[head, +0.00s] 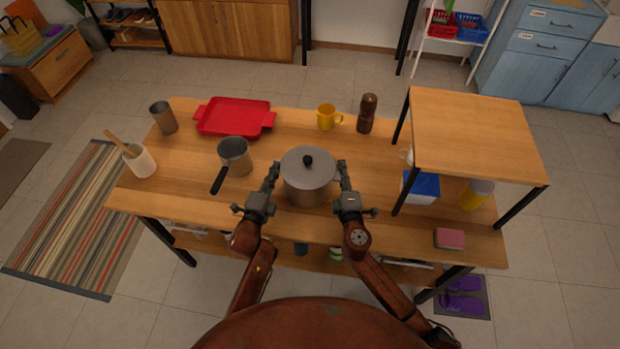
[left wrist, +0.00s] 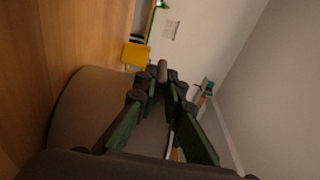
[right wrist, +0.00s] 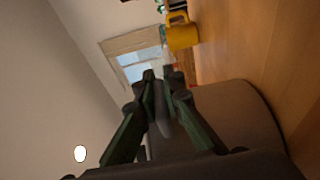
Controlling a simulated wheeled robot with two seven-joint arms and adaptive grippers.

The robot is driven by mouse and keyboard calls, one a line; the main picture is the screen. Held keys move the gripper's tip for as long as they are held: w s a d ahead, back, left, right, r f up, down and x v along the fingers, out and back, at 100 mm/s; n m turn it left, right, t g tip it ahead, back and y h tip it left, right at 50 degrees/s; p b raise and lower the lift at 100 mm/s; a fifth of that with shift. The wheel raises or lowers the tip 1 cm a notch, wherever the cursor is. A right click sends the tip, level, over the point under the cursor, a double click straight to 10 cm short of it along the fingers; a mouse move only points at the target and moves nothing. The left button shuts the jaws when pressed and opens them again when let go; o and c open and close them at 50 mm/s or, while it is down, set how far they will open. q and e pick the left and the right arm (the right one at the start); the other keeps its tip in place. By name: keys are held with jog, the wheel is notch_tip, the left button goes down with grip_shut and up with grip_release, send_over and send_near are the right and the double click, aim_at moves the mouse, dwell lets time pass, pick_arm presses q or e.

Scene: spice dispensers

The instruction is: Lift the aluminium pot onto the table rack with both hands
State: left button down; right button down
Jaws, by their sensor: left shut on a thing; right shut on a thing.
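The aluminium pot (head: 308,184) with its grey lid and black knob is upright at the middle of the table (head: 190,190), near the front edge. My left gripper (head: 274,172) is shut on the pot's left handle. My right gripper (head: 342,172) is shut on its right handle. The pot's side shows in the left wrist view (left wrist: 90,110) and in the right wrist view (right wrist: 240,115). The grippers largely hide the handles. I cannot tell whether the pot's base touches the table. The table rack (head: 475,135) stands at the table's right end, with a bare wooden top.
A saucepan (head: 235,155), red tray (head: 235,117), yellow mug (head: 327,117) and brown grinder (head: 367,113) stand left of and behind the pot. A blue-and-white box (head: 421,187) and a yellow container (head: 475,194) are under the rack. A pink sponge (head: 449,238) lies at the front right.

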jog(key=shift+f, duration=0.1)
